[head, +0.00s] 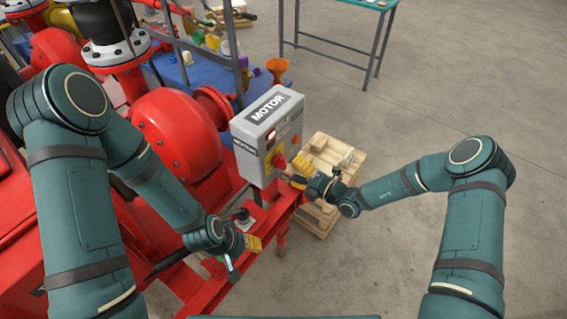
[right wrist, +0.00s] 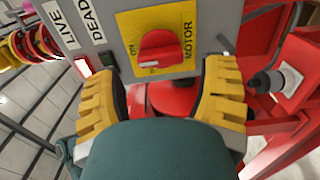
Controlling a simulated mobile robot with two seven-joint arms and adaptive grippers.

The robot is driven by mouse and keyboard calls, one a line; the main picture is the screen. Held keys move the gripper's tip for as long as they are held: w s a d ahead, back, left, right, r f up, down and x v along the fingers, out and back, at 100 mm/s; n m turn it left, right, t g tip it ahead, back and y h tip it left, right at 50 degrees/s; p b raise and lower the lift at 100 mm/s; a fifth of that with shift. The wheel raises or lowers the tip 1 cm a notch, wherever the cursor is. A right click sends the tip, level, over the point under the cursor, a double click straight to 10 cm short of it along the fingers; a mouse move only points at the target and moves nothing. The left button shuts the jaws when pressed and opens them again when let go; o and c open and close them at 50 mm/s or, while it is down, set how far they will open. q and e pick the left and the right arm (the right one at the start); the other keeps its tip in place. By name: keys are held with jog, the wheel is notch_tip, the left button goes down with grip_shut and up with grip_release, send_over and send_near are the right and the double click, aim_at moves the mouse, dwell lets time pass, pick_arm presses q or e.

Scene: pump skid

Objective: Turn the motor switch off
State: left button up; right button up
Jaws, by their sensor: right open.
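The grey motor box (head: 262,138) stands on the red skid, with a MOTOR label on top. Its red rotary switch (head: 279,161) sits on a yellow plate on the front face. In the right wrist view the red switch (right wrist: 158,48) is near the middle, with ON and MOTOR lettering beside it. My right gripper (head: 298,171) is in front of the switch. In the wrist view its open yellow fingers (right wrist: 165,78) lie on either side below the switch, apart from it. My left gripper (head: 250,243) is low at the skid's front; its finger gap is unclear.
LIVE and DEAD labels (right wrist: 72,25) and a pale lit lamp (right wrist: 82,68) are on the box. A red pump housing (head: 175,125) stands left of the box. A wooden pallet (head: 325,160) lies behind my right gripper. The floor at right is open.

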aim_at(286, 165)
jog(key=shift+x, duration=2.2)
jog(key=c, duration=0.9)
